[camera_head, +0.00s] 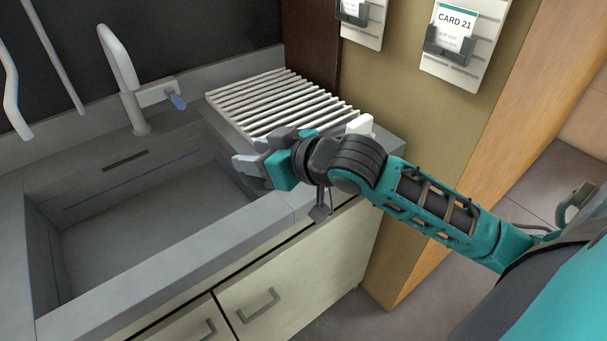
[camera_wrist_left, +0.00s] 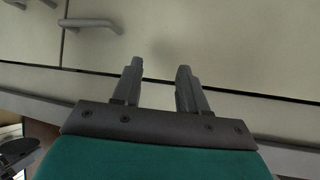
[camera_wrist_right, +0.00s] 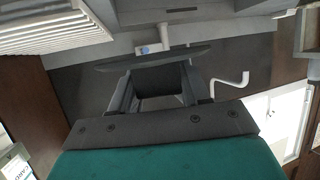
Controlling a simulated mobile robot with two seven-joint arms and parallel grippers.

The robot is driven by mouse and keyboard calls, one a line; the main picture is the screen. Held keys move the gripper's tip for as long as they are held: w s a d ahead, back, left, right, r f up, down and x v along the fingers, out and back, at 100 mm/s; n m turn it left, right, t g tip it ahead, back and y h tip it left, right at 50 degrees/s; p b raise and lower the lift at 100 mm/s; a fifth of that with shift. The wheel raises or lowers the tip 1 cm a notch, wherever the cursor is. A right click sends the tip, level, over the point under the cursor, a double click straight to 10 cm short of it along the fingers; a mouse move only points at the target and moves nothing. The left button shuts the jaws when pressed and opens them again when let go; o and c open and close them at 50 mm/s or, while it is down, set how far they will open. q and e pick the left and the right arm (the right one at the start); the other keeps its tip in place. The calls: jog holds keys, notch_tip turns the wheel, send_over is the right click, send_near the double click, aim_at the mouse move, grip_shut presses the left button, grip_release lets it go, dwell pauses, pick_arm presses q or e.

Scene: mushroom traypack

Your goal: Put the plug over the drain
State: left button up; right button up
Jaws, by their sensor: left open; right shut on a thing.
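My right gripper (camera_head: 250,165) is over the right front part of the sink (camera_head: 105,262), beside the ribbed rack. In the right wrist view its fingers (camera_wrist_right: 158,88) are shut on the plug (camera_wrist_right: 155,57), a flat dark grey disc with a block-like grip between the fingers. In the head view the plug is hard to tell from the grey fingers. No drain can be made out; my right arm and gripper cover part of the sink area. My left gripper (camera_wrist_left: 160,70) is open and empty, facing a pale cabinet front (camera_wrist_left: 215,45).
A white faucet (camera_head: 122,75) stands at the sink's back, with a blue-tipped fitting (camera_head: 177,101) near it. A white ribbed rack (camera_head: 280,103) lies on the counter right of the basin. Cabinet handles (camera_head: 258,305) stick out below. Card holders (camera_head: 465,40) hang on the right wall.

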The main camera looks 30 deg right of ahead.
jog(key=w+d+r, duration=0.4)
jog(key=d+r, duration=0.5)
jog(key=d, duration=0.1)
jog(key=shift+d+r+n+y, duration=0.25)
jog(key=shift+d+n+y, duration=0.05)
jog(key=shift+y, duration=0.1)
notch_tip(320, 180, down, 15)
jog(key=b, duration=0.2)
jog(key=shift+r+b, duration=0.1)
jog(key=shift+b, duration=0.25)
jog(key=shift+f, duration=0.9)
notch_tip(320, 180, down, 3)
jog(key=o, duration=1)
jog(key=shift+o, duration=0.2)
jog(key=shift+f, duration=0.1)
